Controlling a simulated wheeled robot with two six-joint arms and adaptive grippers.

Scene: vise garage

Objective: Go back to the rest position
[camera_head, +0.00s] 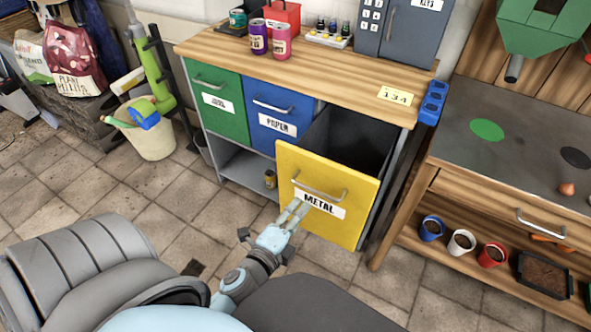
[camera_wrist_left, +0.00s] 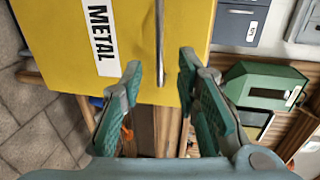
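My left gripper (camera_head: 297,209) is in front of the yellow METAL bin drawer (camera_head: 345,225), close to its metal handle (camera_head: 322,192). The drawer is pulled open, and its dark inside shows behind the front. In the left wrist view, the fingers of my left gripper (camera_wrist_left: 159,82) are spread apart. The handle (camera_wrist_left: 159,45) lies in line with the gap between them, with clear space on both sides. Whether it reaches between the fingertips is hard to tell. The yellow front also fills the top of that view. My right gripper is not in view.
The green (camera_head: 216,101) and blue PAPER (camera_head: 272,120) drawers are shut. Cans (camera_head: 282,40) stand on the wooden top. A workbench (camera_head: 500,150) with pots stands at the right, a bucket (camera_head: 150,135) at the left. Tiled floor lies open at the left front.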

